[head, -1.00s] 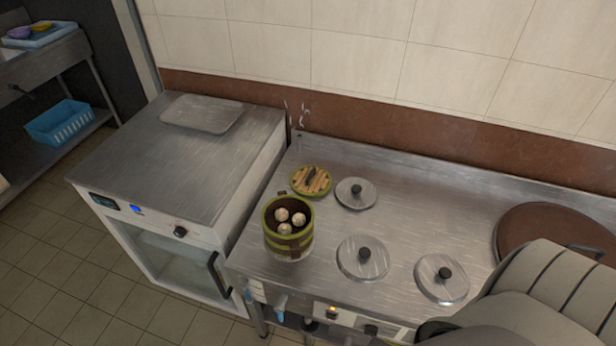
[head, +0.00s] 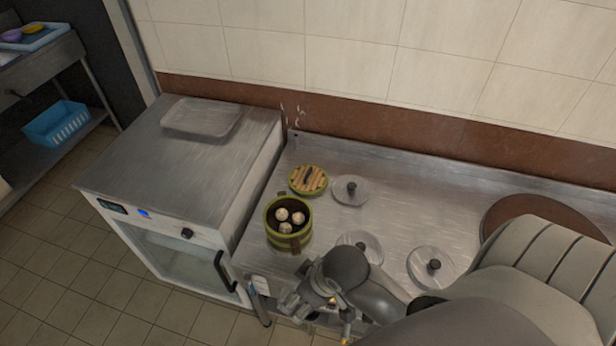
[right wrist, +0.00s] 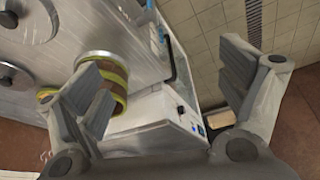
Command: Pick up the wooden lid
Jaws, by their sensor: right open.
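The wooden lid (head: 308,180) is round, with a green rim and brown slats, and lies flat on the steel counter behind the steamer. The round bamboo steamer (head: 287,238) stands open in front of it, with several white buns inside. My right gripper (head: 302,304) is in front of the steamer, near the counter's front edge, apart from the lid. In the right wrist view its two fingers are wide open (right wrist: 168,95) and nothing is between them. The steamer (right wrist: 117,75) is partly hidden behind the left finger there. My left gripper is not in view.
Small metal lids with black knobs (head: 350,190) sit right of the wooden lid. A large brown round cover (head: 520,212) is at the right. A steel cabinet (head: 165,165) with a tray on top (head: 200,118) stands left. The tiled wall closes the back.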

